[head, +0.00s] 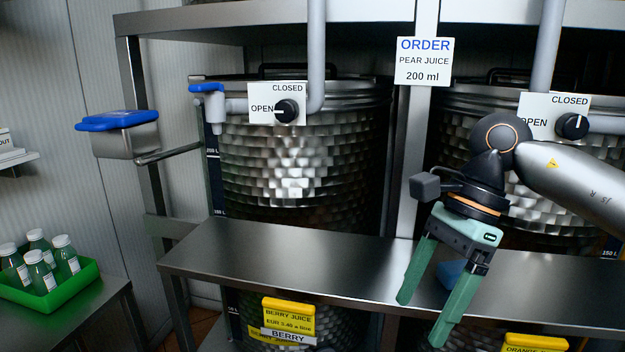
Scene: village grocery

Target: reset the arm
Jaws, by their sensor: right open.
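My right arm (580,180) comes in from the right edge, in front of the right-hand steel tank. My right gripper (421,322) has green fingers that point down and are spread apart. It hangs over the front part of the steel shelf, with nothing visible between the fingers. A small blue object (451,274) shows behind the fingers, partly hidden by them. My left gripper is not in the picture.
A steel shelf (290,262) runs across the front of two dimpled tanks (290,170) with valve knobs (287,111). An order sign (424,61) reads pear juice, 200 ml. A blue-lidded steel box (125,140) sits left. A green crate (60,300) holds several bottles.

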